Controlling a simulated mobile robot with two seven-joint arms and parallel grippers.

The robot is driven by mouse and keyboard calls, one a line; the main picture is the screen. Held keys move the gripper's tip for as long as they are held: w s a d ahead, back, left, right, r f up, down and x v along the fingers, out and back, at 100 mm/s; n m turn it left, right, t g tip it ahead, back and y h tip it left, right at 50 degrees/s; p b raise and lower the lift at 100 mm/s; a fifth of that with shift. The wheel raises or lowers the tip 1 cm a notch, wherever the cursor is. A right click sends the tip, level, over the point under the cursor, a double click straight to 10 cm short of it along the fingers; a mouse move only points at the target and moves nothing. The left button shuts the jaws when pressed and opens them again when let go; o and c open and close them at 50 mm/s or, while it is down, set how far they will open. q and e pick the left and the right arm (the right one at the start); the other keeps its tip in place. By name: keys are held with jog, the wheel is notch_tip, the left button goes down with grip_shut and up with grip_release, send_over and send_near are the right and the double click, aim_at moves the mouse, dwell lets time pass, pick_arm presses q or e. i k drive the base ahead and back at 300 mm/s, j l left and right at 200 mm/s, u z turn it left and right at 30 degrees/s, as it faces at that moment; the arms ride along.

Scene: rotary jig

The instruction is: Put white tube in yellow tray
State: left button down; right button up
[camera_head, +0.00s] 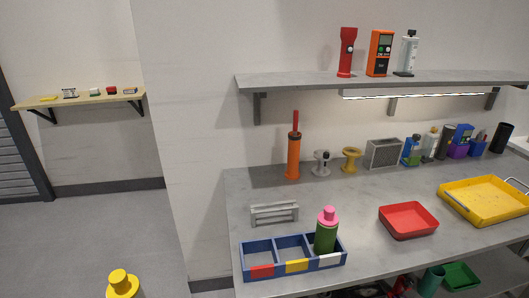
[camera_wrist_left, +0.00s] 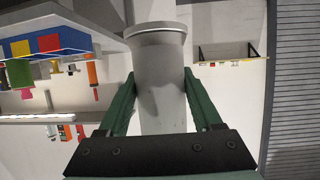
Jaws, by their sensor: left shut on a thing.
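The white tube (camera_wrist_left: 160,85) looks pale grey and has a rimmed end. In the left wrist view it sits between the two green fingers of my left gripper (camera_wrist_left: 159,76), which is shut on it, off the table. Its other end is hidden behind the gripper body. The yellow tray (camera_head: 458,204) is at the right of the grey table in the head view, with a metal handle at each end; its visible floor looks empty. Neither gripper nor the tube shows in the head view.
A blue three-part box (camera_head: 294,269) holds a green bottle with a pink top (camera_head: 326,231) in its right compartment. A red tray (camera_head: 408,220) lies between box and yellow tray. A grey rack (camera_head: 274,215) stands behind the box. Several items line the table's back under a shelf (camera_head: 380,80).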

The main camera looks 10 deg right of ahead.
aim_at(485, 208)
jog(key=l+u, duration=0.1)
jog(key=l, duration=3.15)
jog(key=i+l, duration=0.15)
jog(key=l, duration=0.2)
jog(key=i+l, duration=0.1)
jog(key=l, duration=0.25)
jog(key=i+l, duration=0.15)
jog(key=l, duration=0.25)
jog(key=i+l, duration=0.1)
jog(key=l, duration=0.25)
